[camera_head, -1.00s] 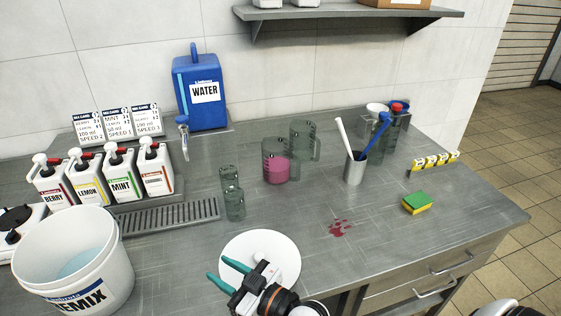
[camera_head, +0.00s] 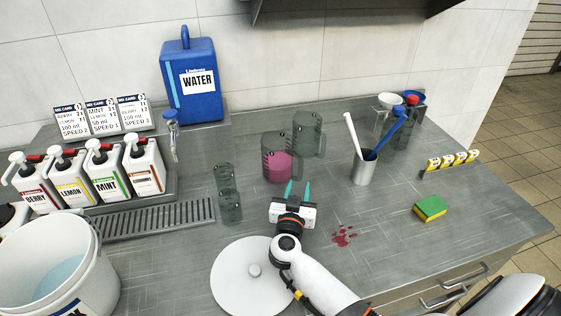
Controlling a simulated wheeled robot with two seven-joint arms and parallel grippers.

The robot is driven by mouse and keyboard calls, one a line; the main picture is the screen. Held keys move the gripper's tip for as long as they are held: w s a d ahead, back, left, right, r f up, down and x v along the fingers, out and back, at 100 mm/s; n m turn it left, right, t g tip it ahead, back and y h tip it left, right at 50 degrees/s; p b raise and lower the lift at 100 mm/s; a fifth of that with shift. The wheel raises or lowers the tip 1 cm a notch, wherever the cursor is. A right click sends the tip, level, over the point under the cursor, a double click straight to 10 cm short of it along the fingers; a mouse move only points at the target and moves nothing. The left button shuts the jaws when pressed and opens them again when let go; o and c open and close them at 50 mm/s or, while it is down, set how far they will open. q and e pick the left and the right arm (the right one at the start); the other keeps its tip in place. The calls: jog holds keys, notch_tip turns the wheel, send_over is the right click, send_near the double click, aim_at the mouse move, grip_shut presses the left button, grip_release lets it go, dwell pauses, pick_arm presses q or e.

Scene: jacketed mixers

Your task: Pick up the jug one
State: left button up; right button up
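Two clear grey jugs with handles stand near the middle of the counter in the head view. The front jug (camera_head: 276,163) holds pink liquid and carries a small dark round mark that I cannot read. The back jug (camera_head: 307,135) looks empty, stands just behind and to the right, and has a similar mark. I cannot tell which one is jug one. My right gripper (camera_head: 298,189) is open and empty, its teal fingers apart and pointing away from me toward the jugs, just short of the pink-filled one. My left gripper is not in view.
Clear cups (camera_head: 229,206) stand left of my gripper. A white round lid (camera_head: 243,276) lies in front. A steel holder (camera_head: 364,168) with utensils, a sponge (camera_head: 430,208) and a red spill (camera_head: 344,236) are to the right. A blue water container (camera_head: 191,85) stands behind.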

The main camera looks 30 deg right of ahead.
aim_at(300, 172)
jog(key=x, duration=0.7)
jog(key=shift+w, duration=0.35)
jog(key=shift+s, duration=0.1)
grip_shut()
jog(key=shift+r, duration=0.15)
